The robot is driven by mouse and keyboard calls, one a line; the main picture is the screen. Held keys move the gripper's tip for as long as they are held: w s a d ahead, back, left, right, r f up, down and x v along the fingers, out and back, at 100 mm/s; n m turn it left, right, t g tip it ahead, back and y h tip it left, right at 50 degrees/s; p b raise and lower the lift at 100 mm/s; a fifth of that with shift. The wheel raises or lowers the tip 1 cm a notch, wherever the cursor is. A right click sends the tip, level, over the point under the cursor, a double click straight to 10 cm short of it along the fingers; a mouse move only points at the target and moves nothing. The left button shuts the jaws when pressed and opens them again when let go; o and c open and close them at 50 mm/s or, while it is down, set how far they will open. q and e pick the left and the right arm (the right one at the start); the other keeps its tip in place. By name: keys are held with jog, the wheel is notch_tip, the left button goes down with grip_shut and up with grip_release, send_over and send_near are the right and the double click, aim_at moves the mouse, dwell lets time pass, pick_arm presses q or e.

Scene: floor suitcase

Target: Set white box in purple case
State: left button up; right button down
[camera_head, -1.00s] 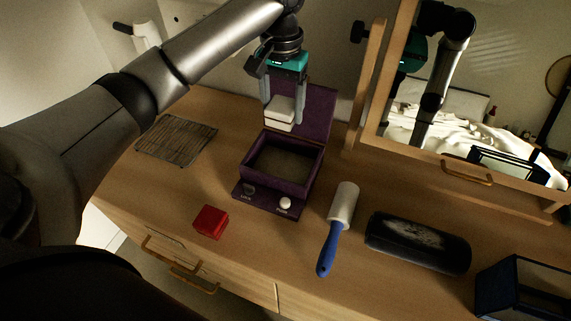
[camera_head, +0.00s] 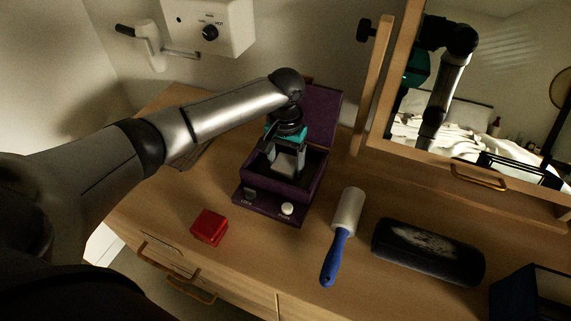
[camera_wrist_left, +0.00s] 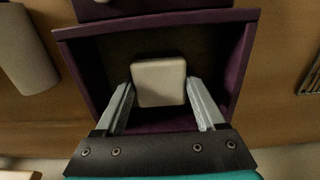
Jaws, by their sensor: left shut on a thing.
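The purple case (camera_head: 259,189) stands on the dresser with its lid raised at the back. My left gripper (camera_head: 285,168) reaches down into the case's open compartment. It is shut on the white box (camera_head: 287,163). In the left wrist view the white box (camera_wrist_left: 158,82) lies between the two fingers of the gripper (camera_wrist_left: 160,98), inside the outline of the case walls (camera_wrist_left: 239,62). I cannot tell whether the box touches the case floor. My right gripper is not in view.
A red box (camera_head: 209,227) lies left of the case. A lint roller (camera_head: 342,235) and a dark case (camera_head: 428,252) lie to its right, with a blue-edged box (camera_head: 530,295) at the corner. A mirror (camera_head: 490,95) stands behind.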

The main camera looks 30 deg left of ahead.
aim_at(285, 163)
pick_arm(q)
jog(key=o, duration=1.3)
jog(key=shift+f, duration=0.1)
jog(key=shift+o, duration=0.2)
notch_tip(285, 163, up, 12)
jog(key=p, duration=0.2)
jog(key=shift+r, duration=0.2)
